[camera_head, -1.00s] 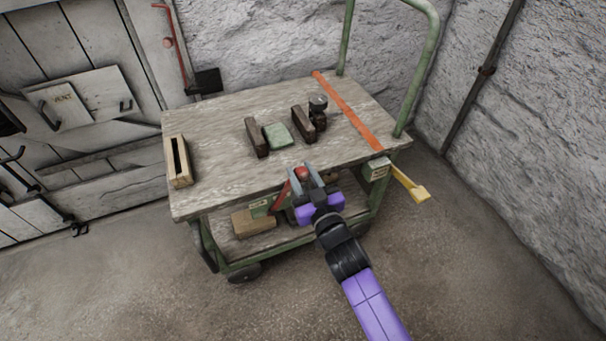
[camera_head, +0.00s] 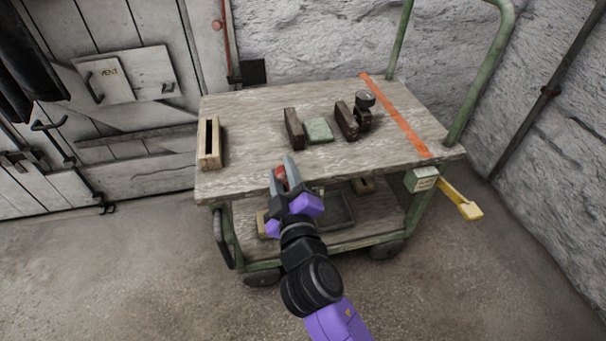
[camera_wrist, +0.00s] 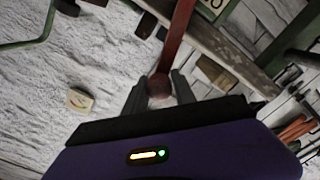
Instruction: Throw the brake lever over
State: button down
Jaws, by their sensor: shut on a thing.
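The brake lever is a red bar with a round red knob (camera_head: 281,174), at the front edge of the cart. My gripper (camera_head: 285,172) is shut on the knob, with one finger on each side. In the wrist view the knob (camera_wrist: 160,86) sits between the fingertips and the red bar (camera_wrist: 175,38) runs away from it. In the head view my gripper hides most of the bar and its pivot. Part of a pale plate (camera_wrist: 212,4) with dark marking shows beside the bar in the wrist view.
The cart's wooden top (camera_head: 250,135) carries a slotted wooden block (camera_head: 209,143), two dark blocks, a green pad (camera_head: 318,130) and a dark round-topped piece (camera_head: 364,103). A yellow handle (camera_head: 462,200) sticks out at the right. Open floor lies in front; walls stand behind and right.

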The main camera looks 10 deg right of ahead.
aim_at(265, 183)
jog(key=shift+a+f+n+b, duration=0.2)
jog(key=shift+a+f+n, duration=0.15)
jog(key=shift+a+n, duration=0.25)
jog(key=shift+a+f+n+b, duration=0.3)
jog(key=shift+a+n, duration=0.1)
jog(key=shift+a, duration=0.25)
jog(key=shift+a+f+n+b, duration=0.15)
jog(key=shift+a+f+n, duration=0.2)
jog(key=shift+a+n, duration=0.25)
jog(key=shift+a, duration=0.1)
jog(key=c, duration=1.1)
grip_release()
jog(key=shift+o, duration=0.2)
jog(key=s, duration=0.7)
jog(key=shift+s+p, duration=0.4)
jog(key=shift+p, duration=0.05)
